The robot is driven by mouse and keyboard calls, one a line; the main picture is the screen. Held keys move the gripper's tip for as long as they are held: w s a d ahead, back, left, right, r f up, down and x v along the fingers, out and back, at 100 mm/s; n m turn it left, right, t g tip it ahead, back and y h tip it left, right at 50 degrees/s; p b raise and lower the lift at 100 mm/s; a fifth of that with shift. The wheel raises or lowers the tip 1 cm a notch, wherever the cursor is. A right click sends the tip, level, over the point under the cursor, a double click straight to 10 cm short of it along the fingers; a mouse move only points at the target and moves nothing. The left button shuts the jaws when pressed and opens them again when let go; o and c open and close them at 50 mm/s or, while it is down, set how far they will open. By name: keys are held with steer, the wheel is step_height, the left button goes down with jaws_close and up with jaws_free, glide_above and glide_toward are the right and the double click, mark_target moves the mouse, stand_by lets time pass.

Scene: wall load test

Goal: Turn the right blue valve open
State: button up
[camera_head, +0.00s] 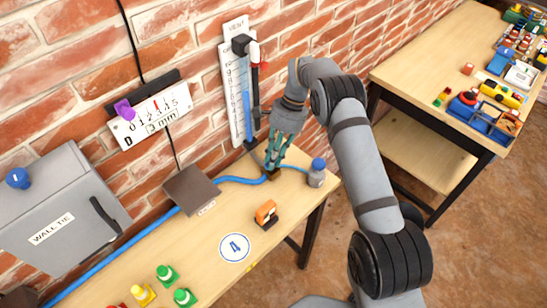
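A grey cylinder with a blue cap (317,168), which looks like the right blue valve, stands upright near the right end of the wooden bench. A thin blue hose (292,167) runs toward it from the left. A second blue knob (18,178) is on the grey wall cabinet at the far left. My gripper (273,168) points down just left of the blue-capped cylinder, apart from it. Its fingertips are close to a small brown block (272,176) on the hose. Whether they touch it, and how far they are open, is unclear.
A tall gauge marked VENT (236,95) is on the brick wall behind my gripper. A second table (425,60) with toys stands at the right.

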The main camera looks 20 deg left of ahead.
steer(key=o, duration=0.5)
steer(key=shift+c, duration=0.2)
steer(key=v, duration=0.7)
steer(key=shift+r, duration=0.25)
steer(key=shift+f, duration=0.1)
steer(key=x, duration=0.7)
steer(key=shift+s+f, duration=0.1)
steer(key=shift+f, duration=0.1)
steer(key=shift+r+m, duration=0.1)
steer(key=shift+m, duration=0.4)
